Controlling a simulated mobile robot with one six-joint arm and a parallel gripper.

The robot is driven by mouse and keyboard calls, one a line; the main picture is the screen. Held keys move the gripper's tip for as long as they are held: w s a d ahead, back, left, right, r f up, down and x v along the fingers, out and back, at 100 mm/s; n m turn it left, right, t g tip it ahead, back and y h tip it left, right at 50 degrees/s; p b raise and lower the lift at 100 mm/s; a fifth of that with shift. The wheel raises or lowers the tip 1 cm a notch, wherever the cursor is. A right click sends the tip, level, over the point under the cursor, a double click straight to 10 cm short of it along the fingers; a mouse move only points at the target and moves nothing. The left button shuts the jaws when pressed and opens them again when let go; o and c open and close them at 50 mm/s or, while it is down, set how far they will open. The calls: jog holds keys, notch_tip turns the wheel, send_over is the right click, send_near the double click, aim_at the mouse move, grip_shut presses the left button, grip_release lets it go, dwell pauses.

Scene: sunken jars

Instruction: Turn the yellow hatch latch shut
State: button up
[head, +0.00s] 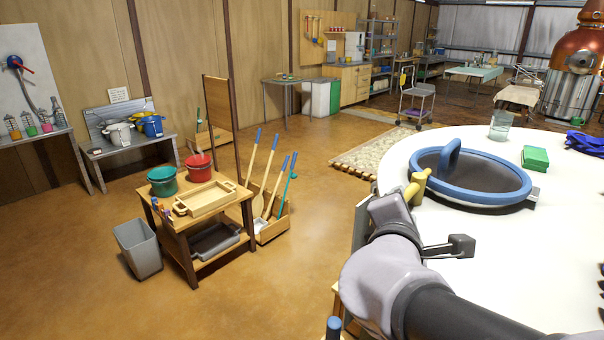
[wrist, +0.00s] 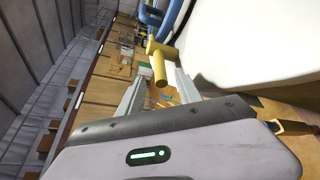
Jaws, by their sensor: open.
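The yellow hatch latch (head: 417,187) sits at the left edge of the round hatch, whose blue rim (head: 487,199) and upright blue handle (head: 450,157) stand on a white tank top. In the wrist view the yellow latch (wrist: 158,58) points its bar toward my gripper (wrist: 160,76). The two grey fingers are open, one on either side of the bar's end, with gaps visible between bar and fingers. In the head view my gripper (head: 392,207) is beside the latch at the tank's left side, and its fingertips are largely hidden.
A glass jar (head: 499,125), a green block (head: 535,158) and a blue cloth (head: 585,143) lie on the white top (head: 440,235) beyond the hatch. A wooden cart (head: 205,200) with pots and a tray stands left. The brown floor between is mostly clear.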

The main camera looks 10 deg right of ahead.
jog(key=v, duration=1)
jog(key=shift+s+a, duration=0.15)
jog(key=shift+s, duration=0.05)
